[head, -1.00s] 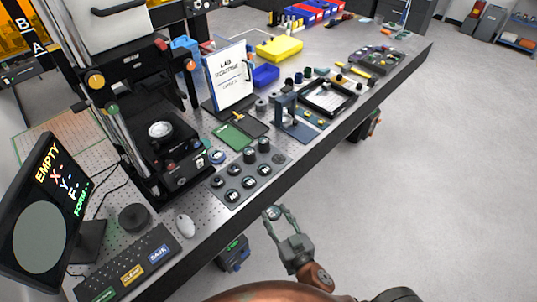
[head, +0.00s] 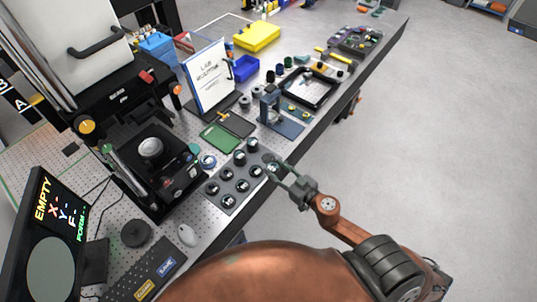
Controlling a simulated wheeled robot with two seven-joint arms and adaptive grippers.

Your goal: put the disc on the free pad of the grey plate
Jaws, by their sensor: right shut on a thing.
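The grey plate (head: 233,202) lies on the bench to the right of the instrument, with several round dark pieces in rows on it. My right gripper (head: 270,163) is over the plate's right far corner, its fingers shut on a small disc. The disc is mostly hidden between the fingertips, and I cannot tell whether it touches the plate. The pad under the gripper is hidden by the fingers. My left gripper is not in view.
The black instrument (head: 165,178) stands left of the plate. A green card (head: 220,138), a blue stand (head: 283,122) and a black tray (head: 318,92) lie beyond it. A mouse (head: 187,235) and a keyboard (head: 147,276) are nearer. The bench's front edge runs close to the plate.

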